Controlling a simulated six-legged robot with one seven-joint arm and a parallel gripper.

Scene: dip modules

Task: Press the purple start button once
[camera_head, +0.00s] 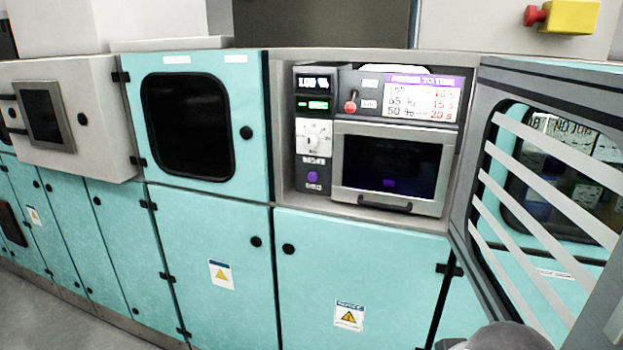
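The purple start button (312,176) is small and sits low on the dark control panel (313,150), at the left of a recessed oven-like unit. Above it are a white dial (313,138) and a green-lit display (314,104). A small label lies just below the button. The unit's dark-windowed door (390,168) is shut, and a small purple patch shows in its window. Nothing covers the button. My gripper is not in view; only a grey rounded part, likely of my arm, shows at the bottom right edge.
A grey-framed cabinet door with a striped window (458,190) stands open at the right of the unit. A red-knobbed lever (350,105) sits above the unit's door. Teal cabinets (205,130) line the left and below. Grey floor (60,318) is clear at lower left.

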